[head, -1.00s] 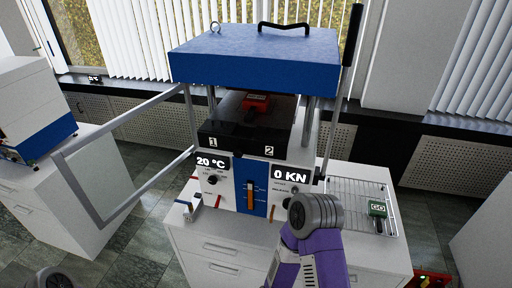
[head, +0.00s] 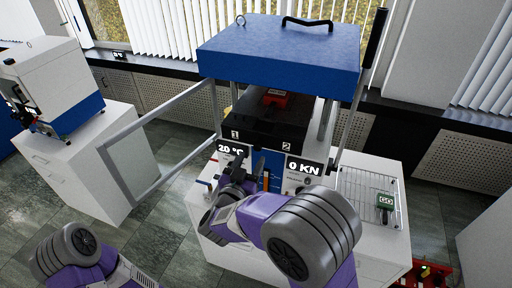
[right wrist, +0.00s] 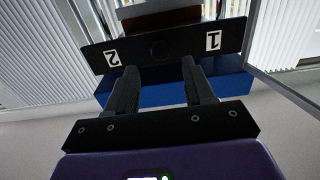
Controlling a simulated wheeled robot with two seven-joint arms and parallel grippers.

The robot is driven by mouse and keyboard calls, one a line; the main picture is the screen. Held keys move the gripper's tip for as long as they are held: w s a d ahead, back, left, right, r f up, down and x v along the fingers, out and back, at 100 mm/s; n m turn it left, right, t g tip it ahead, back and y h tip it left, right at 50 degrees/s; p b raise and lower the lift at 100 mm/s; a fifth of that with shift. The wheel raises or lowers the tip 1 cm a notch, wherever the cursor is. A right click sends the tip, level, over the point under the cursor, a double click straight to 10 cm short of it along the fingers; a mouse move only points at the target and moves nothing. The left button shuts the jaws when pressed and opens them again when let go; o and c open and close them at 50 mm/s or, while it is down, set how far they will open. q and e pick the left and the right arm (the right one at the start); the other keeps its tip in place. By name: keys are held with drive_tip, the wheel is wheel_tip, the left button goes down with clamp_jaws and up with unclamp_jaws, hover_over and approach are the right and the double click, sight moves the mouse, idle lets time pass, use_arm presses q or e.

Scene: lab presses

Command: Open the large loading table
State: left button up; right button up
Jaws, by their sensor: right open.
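The large press (head: 280,50) has a blue top and stands on a white cabinet. The loading table appears to be the black slab with a front plate (head: 258,137) marked 1 and 2, sitting inside the press. In the right wrist view the front plate (right wrist: 185,47) shows upside down. My right gripper (head: 237,170) is in front of the press, just below the plate's left part. Its two fingers (right wrist: 159,72) are apart with nothing between them, pointing toward the plate; I cannot tell if they touch it. My left arm shows at the lower left, its gripper out of frame.
The guard frame (head: 165,140) stands swung out to the left of the press. A red block (head: 275,97) sits inside the press. A smaller press (head: 55,85) stands at left.

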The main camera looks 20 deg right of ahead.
sight(257, 148)
drive_tip(key=x, duration=0.5)
drive_tip(key=shift+w+d, duration=0.2)
drive_tip(key=shift+w, duration=0.1)
clamp_jaws()
